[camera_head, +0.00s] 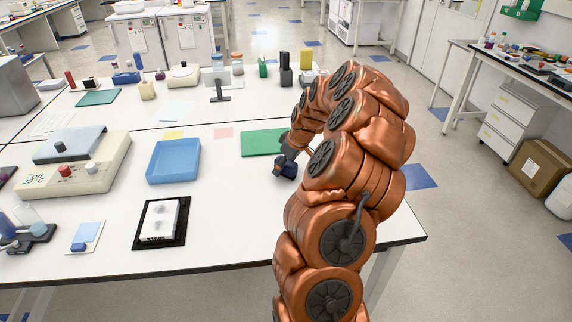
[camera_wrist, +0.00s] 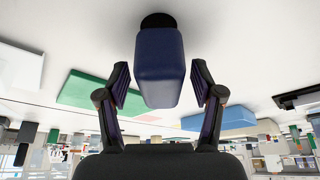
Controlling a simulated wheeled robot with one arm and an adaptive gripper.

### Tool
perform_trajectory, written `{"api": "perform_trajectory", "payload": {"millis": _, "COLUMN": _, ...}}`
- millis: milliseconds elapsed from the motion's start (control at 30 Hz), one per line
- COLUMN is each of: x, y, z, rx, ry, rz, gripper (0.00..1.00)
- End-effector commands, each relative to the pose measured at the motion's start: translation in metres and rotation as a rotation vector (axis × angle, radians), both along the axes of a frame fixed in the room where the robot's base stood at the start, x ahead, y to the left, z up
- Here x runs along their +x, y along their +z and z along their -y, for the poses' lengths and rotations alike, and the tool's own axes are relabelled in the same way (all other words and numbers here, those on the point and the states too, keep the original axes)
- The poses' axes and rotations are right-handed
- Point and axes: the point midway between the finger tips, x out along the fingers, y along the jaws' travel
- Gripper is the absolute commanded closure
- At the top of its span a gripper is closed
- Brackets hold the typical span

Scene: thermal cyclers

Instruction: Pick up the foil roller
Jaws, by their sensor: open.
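A dark blue block-shaped piece with a black end, which looks like the foil roller (camera_wrist: 158,60), is in the middle of the wrist view. It also shows in the head view (camera_head: 285,169) on the white table, right at the end of my arm. My gripper (camera_wrist: 159,88) is open, with one finger on each side of the blue piece. Gaps show between the piece and both fingers. In the head view my gripper (camera_head: 291,152) is small and partly hidden by my arm.
A green mat (camera_head: 262,142) lies just left of my gripper. A blue tray (camera_head: 173,160), a black-framed white block (camera_head: 160,222) and a beige thermal device (camera_head: 74,164) stand farther left. The table's front right corner (camera_head: 415,235) is clear.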

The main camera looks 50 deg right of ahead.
Motion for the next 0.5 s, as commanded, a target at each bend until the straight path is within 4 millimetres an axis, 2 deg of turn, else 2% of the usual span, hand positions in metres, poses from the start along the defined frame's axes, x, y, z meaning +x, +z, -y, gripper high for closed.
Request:
{"api": "perform_trajectory", "payload": {"millis": 100, "x": 0.0027, "y": -0.0075, "z": -0.0012, "rx": 0.002, "ry": 0.001, "rz": -0.002, "gripper": 0.33}}
{"api": "perform_trajectory", "payload": {"millis": 333, "x": 0.0033, "y": -0.0087, "z": -0.0009, "rx": 0.000, "ry": 0.001, "rz": 0.000, "gripper": 0.34}}
{"api": "perform_trajectory", "payload": {"millis": 500, "x": 0.0032, "y": -0.0086, "z": -0.0010, "rx": 0.001, "ry": 0.001, "rz": 0.000, "gripper": 0.52}}
